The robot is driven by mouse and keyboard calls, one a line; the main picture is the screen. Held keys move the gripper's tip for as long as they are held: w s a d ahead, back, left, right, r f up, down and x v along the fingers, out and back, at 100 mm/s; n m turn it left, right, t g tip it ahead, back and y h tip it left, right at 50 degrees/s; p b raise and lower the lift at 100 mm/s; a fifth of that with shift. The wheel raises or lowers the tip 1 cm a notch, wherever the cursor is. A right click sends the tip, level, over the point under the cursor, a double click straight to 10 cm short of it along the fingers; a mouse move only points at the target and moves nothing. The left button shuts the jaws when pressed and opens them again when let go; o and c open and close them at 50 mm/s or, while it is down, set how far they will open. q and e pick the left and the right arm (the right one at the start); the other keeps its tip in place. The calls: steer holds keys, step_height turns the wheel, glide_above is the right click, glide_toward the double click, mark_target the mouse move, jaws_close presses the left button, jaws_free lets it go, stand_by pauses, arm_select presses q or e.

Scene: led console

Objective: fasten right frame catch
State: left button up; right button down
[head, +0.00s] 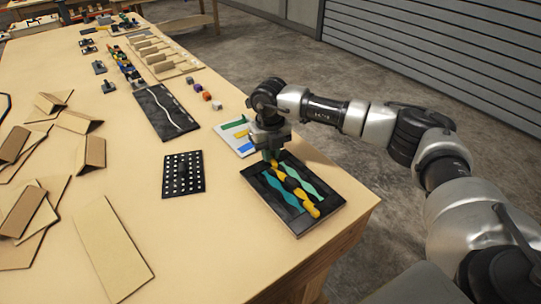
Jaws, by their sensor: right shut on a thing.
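A dark rectangular frame (326,215) lies flat near the right edge of the table. Inside it are a teal strip on the left (275,199), another teal strip on the right (313,182), and yellow and black pieces (301,194) in a slanted row between them. My right gripper (270,157) points down at the far end of the frame, at the upper end of the yellow row. It is shut on a small piece there; its fingers hide most of the piece, and I cannot tell exactly which part it is. My left gripper is out of view.
A white sheet with coloured strips (246,153) lies just behind the frame. A black dotted board (197,186) and a dark panel with a white line (164,122) lie to the left. Cardboard pieces (110,245) cover the near left. The table between is clear.

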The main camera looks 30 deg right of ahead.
steer(key=shift+n+b, duration=0.45)
steer(key=shift+n, duration=0.65)
steer(key=shift+a+r, duration=0.1)
steer(key=c, duration=1.1)
jaws_free()
steer(key=shift+c, duration=0.2)
step_height(320, 180, up, 11)
steer(key=b, duration=0.2)
